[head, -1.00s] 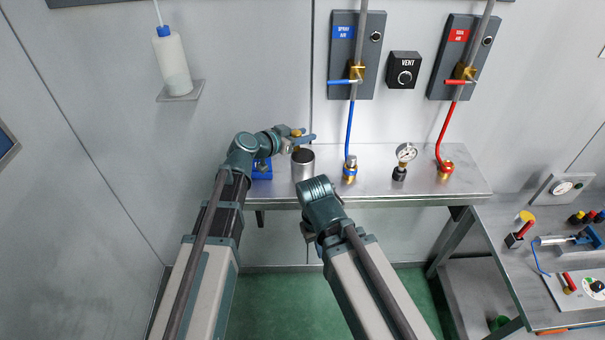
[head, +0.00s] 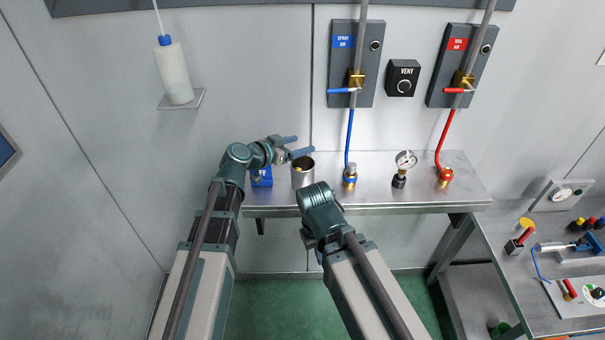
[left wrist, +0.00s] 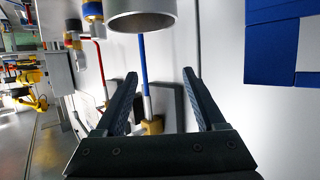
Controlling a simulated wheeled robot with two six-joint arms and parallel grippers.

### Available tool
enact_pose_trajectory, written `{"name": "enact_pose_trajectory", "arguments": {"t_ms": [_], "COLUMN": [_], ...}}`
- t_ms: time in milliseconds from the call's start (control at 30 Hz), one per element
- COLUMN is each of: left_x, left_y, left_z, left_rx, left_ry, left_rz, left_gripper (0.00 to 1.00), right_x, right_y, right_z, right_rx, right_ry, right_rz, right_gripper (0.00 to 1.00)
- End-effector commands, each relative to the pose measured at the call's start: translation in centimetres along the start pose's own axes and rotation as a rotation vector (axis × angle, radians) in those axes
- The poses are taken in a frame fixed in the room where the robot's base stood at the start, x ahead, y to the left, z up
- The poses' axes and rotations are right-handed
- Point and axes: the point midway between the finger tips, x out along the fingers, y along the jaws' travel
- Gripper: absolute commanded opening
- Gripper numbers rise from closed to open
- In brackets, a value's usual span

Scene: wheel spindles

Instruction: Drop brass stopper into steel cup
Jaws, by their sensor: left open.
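The steel cup (head: 303,178) stands upright on the steel shelf, open at the top. Its rim also shows at the top of the left wrist view (left wrist: 142,22). My left gripper (head: 297,146) is just above the cup's mouth with its two blue fingers spread and nothing between them. The left wrist view shows the same open, empty jaws (left wrist: 159,74). A brownish tint shows inside the cup's mouth; the brass stopper itself cannot be made out clearly. My right arm is folded in front of the shelf; its fingers are not visible.
A blue block (head: 262,179) stands left of the cup. Right of it are a brass fitting on a blue hose (head: 350,177), a pressure gauge (head: 405,162) and a fitting on a red hose (head: 445,177). A wash bottle (head: 174,73) sits on a wall bracket.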

Motion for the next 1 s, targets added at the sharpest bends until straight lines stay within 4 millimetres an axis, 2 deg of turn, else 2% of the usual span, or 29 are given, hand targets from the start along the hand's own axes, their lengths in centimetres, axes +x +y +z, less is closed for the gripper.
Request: {"name": "enact_pose_trajectory", "arguments": {"t_ms": [33,200,400,500,700,1000], "left_x": [-1.6,-5.4,-9.1,-10.3,-11.5,-11.6], "left_y": [0.1,0.2,0.1,0.1,0.0,0.0], "left_z": [-0.3,-0.3,-0.2,-0.2,-0.1,0.0], "left_rx": [-0.002,-0.003,-0.003,-0.002,-0.001,-0.001], "left_ry": [0.000,0.001,0.001,0.001,0.000,0.001], "left_rz": [-0.004,-0.004,-0.003,-0.002,-0.001,0.000], "left_gripper": [0.72,0.72,0.72,0.72,0.72,0.72], "right_x": [-0.8,-2.1,-3.3,-3.7,-4.0,-3.9], "right_y": [0.1,0.2,0.3,0.3,0.4,0.4], "right_z": [0.1,0.1,0.2,0.2,0.2,0.2], "right_rx": [0.000,-0.001,0.001,0.002,0.003,0.003], "right_ry": [0.000,0.000,0.000,0.000,0.000,0.000], "right_rz": [0.000,0.000,0.000,-0.001,-0.001,-0.001], "right_gripper": [0.00,0.00,0.00,0.00,0.00,0.00]}}
